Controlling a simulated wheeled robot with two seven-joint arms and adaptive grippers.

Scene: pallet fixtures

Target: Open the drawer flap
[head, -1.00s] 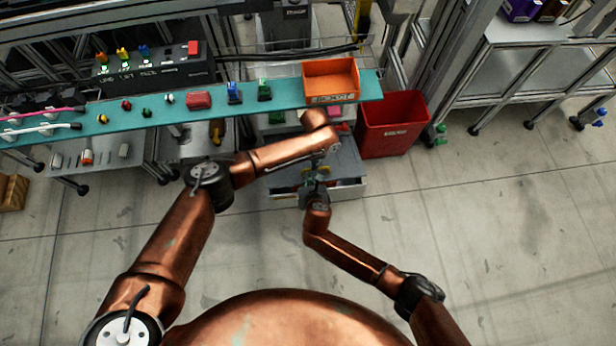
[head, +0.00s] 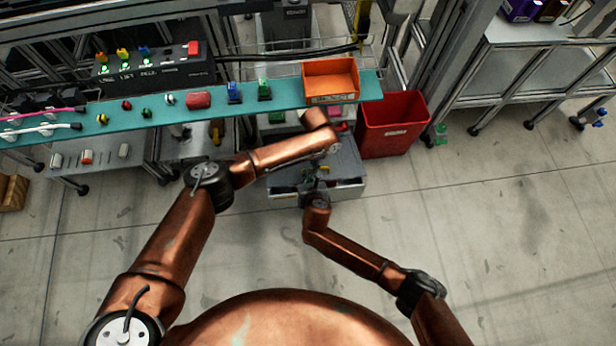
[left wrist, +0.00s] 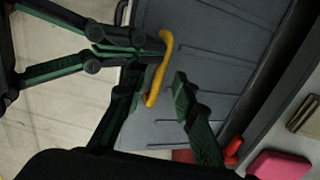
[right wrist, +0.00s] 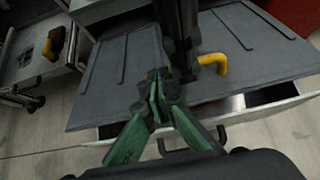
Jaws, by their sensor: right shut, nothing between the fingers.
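The drawer flap is a dark grey ribbed panel (right wrist: 125,65) with a yellow handle (right wrist: 213,62). It lies over a pale metal drawer (right wrist: 245,105), with a dark gap under its right side. The flap (left wrist: 215,50) and yellow handle (left wrist: 159,70) also show in the left wrist view. My left gripper (left wrist: 154,78) is open, with its fingers on either side of the handle; I cannot tell whether they touch it. My right gripper (right wrist: 156,82) is shut and empty, close beside the left one at the flap. In the head view the arms partly hide the flap (head: 345,160).
A teal shelf (head: 210,107) with buttons and an orange bin (head: 331,80) runs above the drawer. A red bin (head: 393,125) stands right of it. A pink object (left wrist: 280,165) lies near the flap. The floor (head: 480,240) at the right is clear.

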